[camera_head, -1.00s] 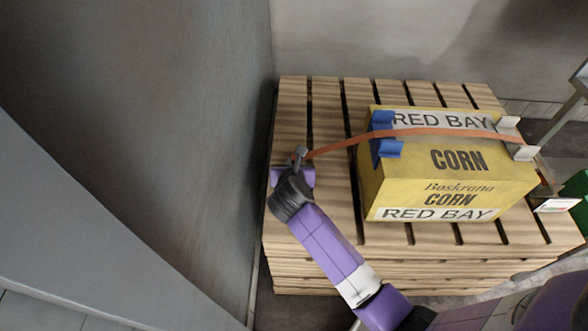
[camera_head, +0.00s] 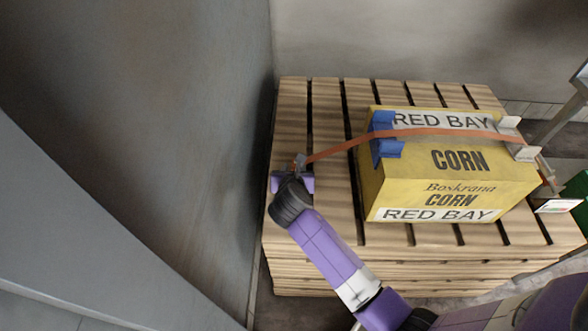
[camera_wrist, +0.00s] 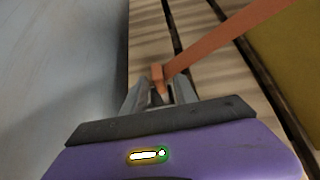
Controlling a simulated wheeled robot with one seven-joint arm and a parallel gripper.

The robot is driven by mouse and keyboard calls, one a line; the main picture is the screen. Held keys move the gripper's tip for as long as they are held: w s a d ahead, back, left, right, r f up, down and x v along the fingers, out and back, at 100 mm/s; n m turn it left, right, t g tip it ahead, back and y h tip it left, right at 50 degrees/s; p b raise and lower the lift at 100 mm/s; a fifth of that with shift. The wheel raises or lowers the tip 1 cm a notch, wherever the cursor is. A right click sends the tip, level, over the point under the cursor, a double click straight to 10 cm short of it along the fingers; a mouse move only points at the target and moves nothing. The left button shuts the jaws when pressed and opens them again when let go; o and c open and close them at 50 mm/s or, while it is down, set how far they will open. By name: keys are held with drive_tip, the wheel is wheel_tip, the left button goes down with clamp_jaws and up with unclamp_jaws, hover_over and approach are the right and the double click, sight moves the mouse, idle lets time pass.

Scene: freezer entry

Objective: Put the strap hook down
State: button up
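The orange strap (camera_head: 345,146) runs over the yellow corn box (camera_head: 447,172) and slopes down left to my gripper. My gripper (camera_head: 298,165) is over the left side of the wooden pallet, beside the box. In the wrist view, the grey fingers of my gripper (camera_wrist: 163,88) stand apart, with the strap's orange end (camera_wrist: 157,75) between their tips. The strap hook is small and mostly hidden among the fingers; I cannot tell whether it touches the slats.
The slatted wooden pallet (camera_head: 325,200) has bare slats left of the box. A grey wall panel (camera_head: 190,120) stands close along its left side. Blue corner guards (camera_head: 384,133) and white ones (camera_head: 517,138) sit under the strap on the box.

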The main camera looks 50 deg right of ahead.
drive_tip(key=p+v, duration=0.1)
drive_tip(key=v, duration=1.1)
drive_tip(key=s+a+f+m+t+y, duration=0.2)
drive_tip(key=s+a+m+t+y, duration=0.3)
drive_tip(key=s+a+m, duration=0.7)
drive_tip(key=s+a+r+m+t+y, duration=0.2)
drive_tip(key=s+r+m+t+y, duration=0.1)
drive_tip(key=s+r+m, duration=1)
drive_tip(key=shift+s+a+r+m+y, duration=0.2)
drive_tip(key=shift+a+r+m+y, duration=0.15)
drive_tip(key=shift+r, duration=0.2)
drive_tip(key=shift+d, duration=0.1)
